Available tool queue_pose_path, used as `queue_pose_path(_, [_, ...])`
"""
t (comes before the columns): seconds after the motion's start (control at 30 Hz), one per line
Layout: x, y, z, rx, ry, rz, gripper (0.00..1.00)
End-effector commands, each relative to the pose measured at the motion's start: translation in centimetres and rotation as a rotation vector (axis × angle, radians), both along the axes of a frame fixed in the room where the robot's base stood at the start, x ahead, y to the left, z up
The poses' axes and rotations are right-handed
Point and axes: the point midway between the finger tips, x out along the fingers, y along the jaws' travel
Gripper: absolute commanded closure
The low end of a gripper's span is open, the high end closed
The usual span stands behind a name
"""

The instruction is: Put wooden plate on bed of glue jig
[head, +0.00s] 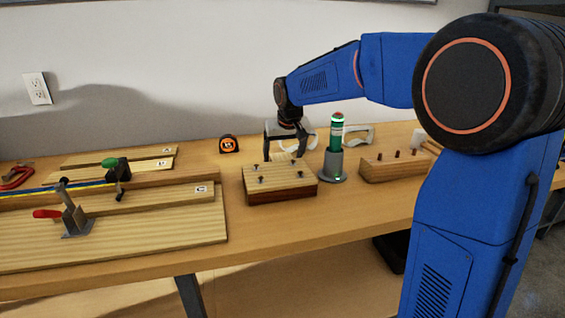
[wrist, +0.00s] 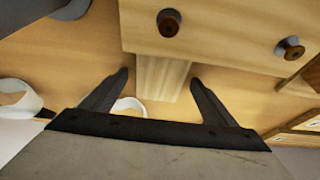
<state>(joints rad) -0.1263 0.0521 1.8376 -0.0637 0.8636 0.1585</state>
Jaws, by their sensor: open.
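A pale wooden plate (wrist: 162,78) lies between my fingertips in the wrist view, with one end at the edge of a block with dark knobs (wrist: 215,30). In the head view only a bit of the plate (head: 283,157) shows behind that block (head: 280,178). My gripper (head: 285,153) points down behind the block; its fingers also show in the wrist view (wrist: 157,78), open and apart from the plate. A large wooden board (head: 130,240) with a red-handled clamp (head: 72,220) lies at the left. I cannot tell for sure which fixture is the glue jig.
A green bottle (head: 337,133) in a grey holder (head: 332,165) stands close right of the knobbed block. A pegged wooden block (head: 393,168) is farther right. A tape measure (head: 229,144) sits at the back. Bare table lies in front of the knobbed block.

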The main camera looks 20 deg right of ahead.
Motion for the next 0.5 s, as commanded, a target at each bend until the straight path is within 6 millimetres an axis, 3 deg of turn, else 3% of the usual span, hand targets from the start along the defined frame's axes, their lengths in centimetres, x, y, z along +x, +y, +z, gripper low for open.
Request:
queue_pose_path(0.1, [-0.01,0.01,0.05,0.0,-0.001,0.0,0.2])
queue_pose_path(0.3, [0.0,0.01,0.06,0.0,-0.001,0.0,0.65])
queue_pose_path(0.5, [0.0,0.02,0.09,0.0,-0.001,0.0,0.69])
